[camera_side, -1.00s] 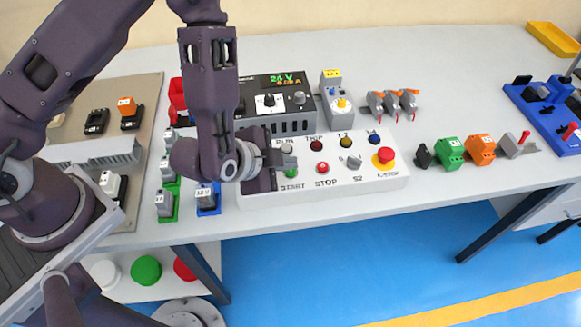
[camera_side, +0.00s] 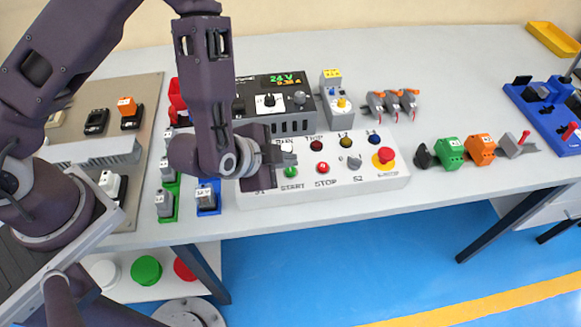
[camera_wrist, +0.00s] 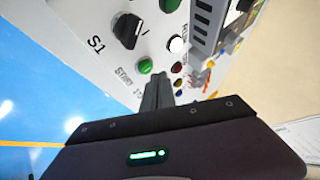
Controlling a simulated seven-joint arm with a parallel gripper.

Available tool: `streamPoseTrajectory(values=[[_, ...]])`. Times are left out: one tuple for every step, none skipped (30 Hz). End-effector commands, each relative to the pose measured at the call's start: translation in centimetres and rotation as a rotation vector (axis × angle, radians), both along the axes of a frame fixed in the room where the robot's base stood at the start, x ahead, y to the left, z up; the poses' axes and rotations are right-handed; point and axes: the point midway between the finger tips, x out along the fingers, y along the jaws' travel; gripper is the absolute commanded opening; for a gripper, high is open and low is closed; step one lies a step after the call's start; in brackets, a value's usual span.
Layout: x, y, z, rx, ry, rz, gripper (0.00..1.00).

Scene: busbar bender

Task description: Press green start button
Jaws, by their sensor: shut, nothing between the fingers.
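The green start button (camera_side: 290,172) sits on the white sloped control panel (camera_side: 330,188), above the START label. It also shows in the wrist view (camera_wrist: 145,66), just beyond my fingertips. My gripper (camera_side: 290,158) is shut and empty. Its fingertips are just above and slightly behind the button in the side view, appearing apart from it. In the wrist view my closed fingers (camera_wrist: 158,92) point up towards the panel, slightly right of the button. The button's exact distance from the fingertips is hard to tell.
A red STOP button (camera_side: 322,168) is right of the start button, and a red emergency-stop button (camera_side: 384,156) is farther right. A power supply (camera_side: 275,105) stands behind the panel. A black S1 selector (camera_wrist: 127,31) is near the start button.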

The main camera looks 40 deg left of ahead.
Motion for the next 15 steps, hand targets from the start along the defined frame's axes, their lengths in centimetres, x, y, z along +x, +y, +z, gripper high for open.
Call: streamPoseTrajectory(values=[[0.0, 0.0, 0.2, 0.0, -0.001, 0.0, 0.0], [0.0, 0.0, 0.3, 0.0, -0.001, 0.001, 0.0], [0.0, 0.0, 0.3, 0.0, -0.001, 0.001, 0.0], [0.0, 0.0, 0.3, 0.001, -0.001, 0.0, 0.0], [0.0, 0.0, 0.3, 0.001, -0.001, 0.0, 0.0], [0.0, 0.0, 0.2, 0.001, -0.001, 0.0, 0.0], [0.0, 0.0, 0.2, 0.001, -0.001, 0.0, 0.0], [0.0, 0.0, 0.2, 0.001, -0.001, 0.0, 0.0], [0.0, 0.0, 0.3, 0.0, -0.001, 0.001, 0.0], [0.0, 0.0, 0.5, 0.0, -0.002, 0.001, 0.0], [0.1, 0.0, 0.7, 0.0, -0.003, 0.002, 0.0], [0.1, 0.0, 1.1, 0.0, -0.003, 0.002, 0.0], [0.1, 0.0, 1.4, -0.001, -0.003, 0.001, 0.0], [0.1, 0.0, 1.7, -0.001, -0.003, 0.001, 0.0], [0.1, 0.0, 2.2, -0.002, -0.003, 0.002, 0.0]])
